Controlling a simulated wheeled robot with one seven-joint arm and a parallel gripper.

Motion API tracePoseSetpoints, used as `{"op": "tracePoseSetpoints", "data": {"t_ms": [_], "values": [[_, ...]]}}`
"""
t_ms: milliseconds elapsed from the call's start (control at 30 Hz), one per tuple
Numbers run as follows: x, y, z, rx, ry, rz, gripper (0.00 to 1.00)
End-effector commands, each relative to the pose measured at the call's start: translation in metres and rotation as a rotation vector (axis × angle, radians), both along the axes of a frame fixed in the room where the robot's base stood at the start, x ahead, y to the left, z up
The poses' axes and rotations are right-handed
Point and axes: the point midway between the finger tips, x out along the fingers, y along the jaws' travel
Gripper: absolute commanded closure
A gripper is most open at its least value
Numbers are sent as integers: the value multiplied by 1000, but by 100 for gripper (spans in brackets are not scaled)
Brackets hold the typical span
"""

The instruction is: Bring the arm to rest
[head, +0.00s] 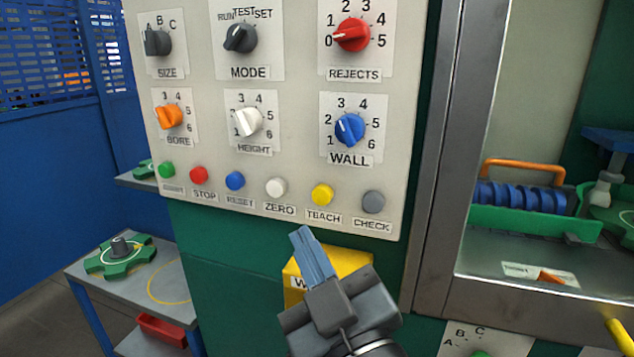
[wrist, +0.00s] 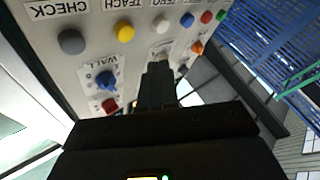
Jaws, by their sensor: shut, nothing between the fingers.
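My gripper (head: 303,242) is in front of the lower part of the control panel (head: 290,110) in the head view. Its fingers are together, pointing up and to the left, with nothing between them. In the wrist view my gripper (wrist: 158,68) shows dark, and the panel appears upside down beyond it. In the head view the fingertips show just below the row of buttons, near the yellow TEACH button (head: 322,195) and white ZERO button (head: 276,188). I cannot tell whether they touch the panel.
A yellow box (head: 352,262) is partly hidden behind my gripper. A metal-framed window (head: 440,160) stands right, with a blue roller part (head: 520,197) inside. A cart (head: 165,275) with a green part (head: 120,257) stands lower left, by a blue wall (head: 50,170).

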Motion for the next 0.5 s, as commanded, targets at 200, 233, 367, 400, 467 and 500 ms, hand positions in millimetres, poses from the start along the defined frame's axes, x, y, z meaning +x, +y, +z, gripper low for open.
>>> {"op": "tracePoseSetpoints", "data": {"t_ms": [200,233,367,400,467,500], "values": [[-38,-50,-70,37,121,-42,100],[-46,-58,-79,45,140,-48,100],[-80,-90,-115,81,215,-82,100],[-91,-99,-125,91,239,-94,100],[-109,-112,-139,110,273,-112,100],[-122,-121,-146,122,295,-124,100]]}}
